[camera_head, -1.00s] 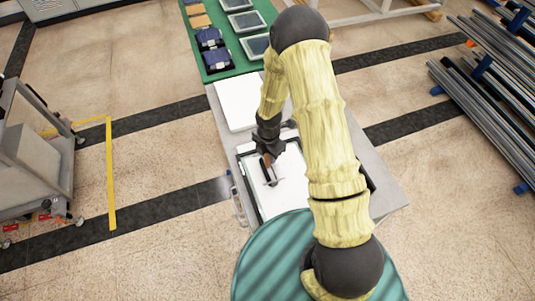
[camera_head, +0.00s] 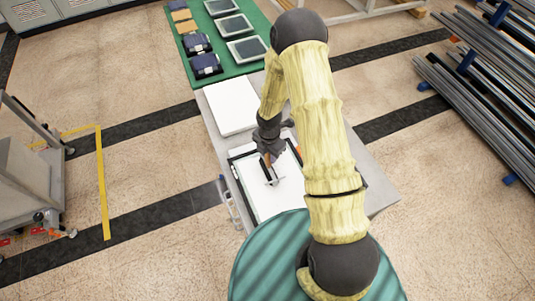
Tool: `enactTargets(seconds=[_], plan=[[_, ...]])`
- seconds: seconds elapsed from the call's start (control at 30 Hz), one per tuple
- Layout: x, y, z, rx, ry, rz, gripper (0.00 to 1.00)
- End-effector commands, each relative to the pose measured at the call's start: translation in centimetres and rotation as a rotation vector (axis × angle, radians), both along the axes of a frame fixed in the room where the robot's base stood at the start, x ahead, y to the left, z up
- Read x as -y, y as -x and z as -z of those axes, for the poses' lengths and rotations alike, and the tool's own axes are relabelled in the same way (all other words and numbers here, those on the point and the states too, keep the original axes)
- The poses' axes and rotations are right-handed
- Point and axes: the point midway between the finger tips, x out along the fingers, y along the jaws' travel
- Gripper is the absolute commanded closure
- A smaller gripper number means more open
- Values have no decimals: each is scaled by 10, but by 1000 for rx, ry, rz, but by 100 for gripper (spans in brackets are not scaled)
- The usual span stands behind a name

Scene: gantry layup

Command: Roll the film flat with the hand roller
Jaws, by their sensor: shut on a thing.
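My gripper (camera_head: 268,157) is shut on the hand roller (camera_head: 271,178), which has a brown handle and a dark, thin frame. The roller is over the white film (camera_head: 265,200), close to its surface; I cannot tell whether it touches. The film lies inside a black-edged frame (camera_head: 236,178) on the grey table (camera_head: 365,170). My arm hides the right part of the film and frame. Whether the film has bubbles or creases is too small to tell.
A white sheet or board (camera_head: 231,106) lies on the table behind the frame. A green mat (camera_head: 221,71) farther back holds dark blue items and grey trays. A cart (camera_head: 28,170) stands at left. Metal bars (camera_head: 480,110) lie at right.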

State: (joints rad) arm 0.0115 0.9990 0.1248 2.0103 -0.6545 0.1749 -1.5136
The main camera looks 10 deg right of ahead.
Motion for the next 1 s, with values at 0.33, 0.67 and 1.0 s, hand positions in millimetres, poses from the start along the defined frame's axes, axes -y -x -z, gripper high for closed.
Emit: enactTargets(seconds=[0.33,0.67,1.0], plan=[[21,-3,-1,-4,1,2,90],[23,-4,-1,-2,1,1,90],[40,-7,-1,-2,0,4,90]])
